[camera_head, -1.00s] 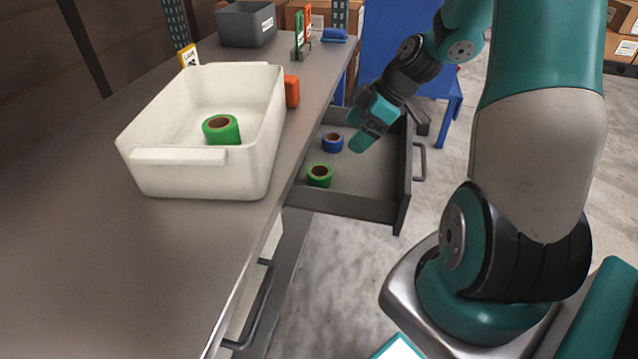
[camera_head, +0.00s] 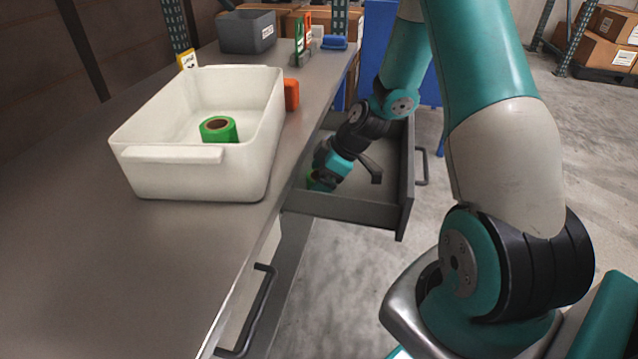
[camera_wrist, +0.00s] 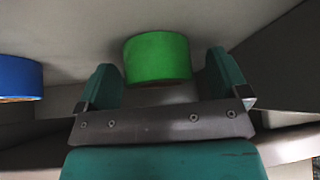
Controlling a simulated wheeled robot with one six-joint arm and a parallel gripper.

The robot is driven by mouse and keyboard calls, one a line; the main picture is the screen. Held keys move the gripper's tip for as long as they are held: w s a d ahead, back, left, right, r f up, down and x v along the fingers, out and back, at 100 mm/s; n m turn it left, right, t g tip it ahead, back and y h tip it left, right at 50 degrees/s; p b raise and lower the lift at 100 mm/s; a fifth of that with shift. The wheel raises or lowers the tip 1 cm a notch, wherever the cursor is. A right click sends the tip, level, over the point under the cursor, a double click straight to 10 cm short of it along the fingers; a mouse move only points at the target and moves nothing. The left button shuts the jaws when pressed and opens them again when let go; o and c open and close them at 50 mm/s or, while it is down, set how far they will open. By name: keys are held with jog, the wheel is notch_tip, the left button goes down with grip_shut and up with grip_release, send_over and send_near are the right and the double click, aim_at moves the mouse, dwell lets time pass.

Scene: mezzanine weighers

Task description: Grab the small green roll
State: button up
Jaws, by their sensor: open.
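The small green roll (camera_wrist: 157,58) lies in the open drawer and shows between the two fingers of my gripper (camera_wrist: 164,78) in the wrist view. The fingers are apart, one on each side of the roll, and a gap shows on each side. In the head view my gripper (camera_head: 325,172) is down in the drawer (camera_head: 345,209), and only a bit of the green roll (camera_head: 312,182) shows beside it. A larger green roll (camera_head: 233,131) stands in the white bin (camera_head: 190,180) on the bench. A blue roll (camera_wrist: 20,78) lies left of my gripper in the wrist view.
The drawer's front panel (camera_head: 408,180) and the bench edge border the space around my arm. An orange block (camera_head: 291,94) sits beside the bin, with a grey bin (camera_head: 247,32) farther back. The near bench top is clear.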

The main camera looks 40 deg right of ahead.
jog(key=c, duration=1)
